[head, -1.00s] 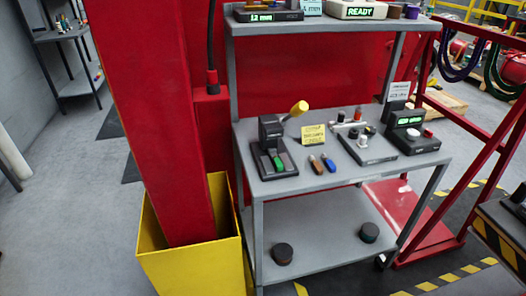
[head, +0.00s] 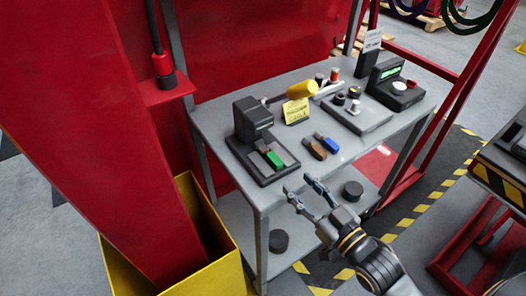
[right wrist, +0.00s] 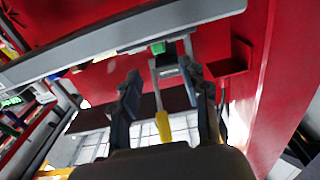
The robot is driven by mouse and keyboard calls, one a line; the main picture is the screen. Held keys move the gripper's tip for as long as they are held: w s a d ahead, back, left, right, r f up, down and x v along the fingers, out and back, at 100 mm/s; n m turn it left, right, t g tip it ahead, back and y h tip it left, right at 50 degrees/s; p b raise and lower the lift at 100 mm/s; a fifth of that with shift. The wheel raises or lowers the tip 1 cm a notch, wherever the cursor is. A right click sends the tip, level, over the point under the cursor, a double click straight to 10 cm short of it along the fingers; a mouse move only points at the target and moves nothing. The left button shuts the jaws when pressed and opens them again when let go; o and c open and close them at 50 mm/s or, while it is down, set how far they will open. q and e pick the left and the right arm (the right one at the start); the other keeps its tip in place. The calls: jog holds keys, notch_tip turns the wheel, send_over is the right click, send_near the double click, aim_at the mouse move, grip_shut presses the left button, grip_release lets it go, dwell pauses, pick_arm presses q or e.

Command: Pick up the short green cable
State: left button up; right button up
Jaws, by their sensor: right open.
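The short green cable piece (head: 274,158) lies on the base of a black lever press (head: 253,125) at the left of the grey table. My right gripper (head: 298,185) is open and empty, just off the table's front edge, in front of and a little right of the green piece. In the right wrist view, the open fingers (right wrist: 158,76) frame the yellow handle (right wrist: 163,126), and a green patch (right wrist: 158,48) shows beside the grey table edge. My left gripper is not in view.
Brown (head: 315,150) and blue (head: 330,145) pieces lie right of the press, near a yellow note (head: 295,111). A black fixture (head: 357,114) and a green-lit display unit (head: 393,86) stand further right. A red pillar (head: 90,130) and a yellow bin (head: 195,208) are at left.

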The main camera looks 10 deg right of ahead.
aim_at(269, 152)
jog(key=p+x, duration=0.1)
jog(key=x, duration=1.1)
jog(key=shift+w+f, duration=0.1)
jog(key=shift+w, duration=0.1)
grip_shut()
